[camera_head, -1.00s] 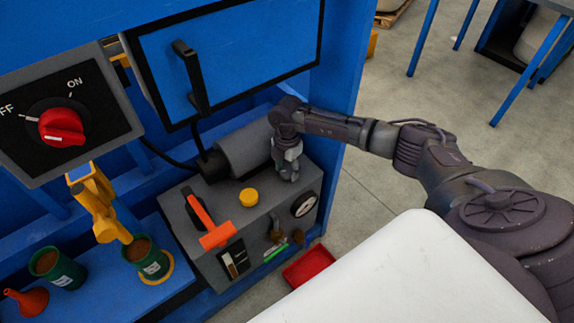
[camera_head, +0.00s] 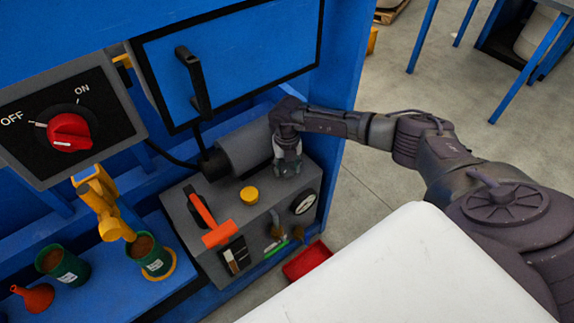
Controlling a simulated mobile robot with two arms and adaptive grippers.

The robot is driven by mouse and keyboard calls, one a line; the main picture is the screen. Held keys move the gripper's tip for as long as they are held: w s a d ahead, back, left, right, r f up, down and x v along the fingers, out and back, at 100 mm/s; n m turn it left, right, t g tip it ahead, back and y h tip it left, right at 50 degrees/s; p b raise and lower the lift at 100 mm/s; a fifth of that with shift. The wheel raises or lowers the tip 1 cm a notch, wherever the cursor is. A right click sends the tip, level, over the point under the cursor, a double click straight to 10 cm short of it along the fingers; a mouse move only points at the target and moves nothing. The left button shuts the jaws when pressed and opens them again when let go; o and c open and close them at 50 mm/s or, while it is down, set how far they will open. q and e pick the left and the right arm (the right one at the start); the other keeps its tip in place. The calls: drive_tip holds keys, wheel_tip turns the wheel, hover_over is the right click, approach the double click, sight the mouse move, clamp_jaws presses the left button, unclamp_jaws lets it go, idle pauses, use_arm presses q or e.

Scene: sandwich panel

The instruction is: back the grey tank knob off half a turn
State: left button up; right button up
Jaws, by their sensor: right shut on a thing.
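The grey coffee machine (camera_head: 220,255) stands on the blue shelf, with a grey cylinder tank (camera_head: 244,149) lying at its back. My right gripper (camera_head: 287,168) points down at the right end of the machine's top, just right of the tank. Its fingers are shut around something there. The grey tank knob is hidden by the fingers, so I cannot make out its shape or angle. My left gripper does not show.
An orange-handled lever (camera_head: 205,219) and a yellow cap (camera_head: 249,195) sit on the machine's top. A red switch (camera_head: 69,131), yellow dispenser (camera_head: 103,203) and green cups (camera_head: 62,264) are left.

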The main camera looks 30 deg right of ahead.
sight(287, 169)
drive_tip(key=n, duration=0.3)
drive_tip(key=shift+n, duration=0.4)
drive_tip(key=n, duration=0.3)
drive_tip(key=shift+n, duration=0.3)
drive_tip(key=n+b, duration=0.1)
drive_tip(key=n, duration=0.5)
drive_tip(key=shift+n, duration=0.3)
drive_tip(key=o, duration=1.2)
drive_tip(key=shift+c, duration=0.2)
wheel_tip(287, 169, up, 8)
drive_tip(key=shift+f, duration=0.25)
